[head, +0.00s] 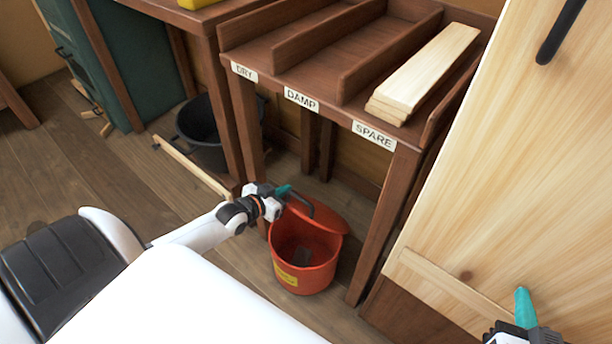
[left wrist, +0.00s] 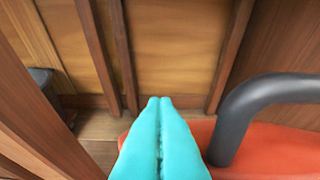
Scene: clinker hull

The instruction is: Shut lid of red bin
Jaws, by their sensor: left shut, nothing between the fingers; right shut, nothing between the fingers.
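The red bin (head: 306,272) stands on the floor under the front of the labelled rack. Its red lid (head: 326,216) is raised and tilted at the back of the opening, so the inside shows, with a dark piece in it. A dark handle (head: 305,203) curves from the lid. My left gripper (head: 284,189) is shut and empty, above the bin's rim beside the handle. In the left wrist view its teal fingers (left wrist: 160,100) point past the lid (left wrist: 275,150), left of the grey handle (left wrist: 240,108). My right gripper (head: 523,297) is shut and empty at the lower right.
The rack (head: 335,113), labelled DRY, DAMP and SPARE, holds pale boards (head: 425,75); its legs stand close around the bin. A black bucket (head: 200,130) is behind left. A large pale wooden panel (head: 510,170) fills the right side.

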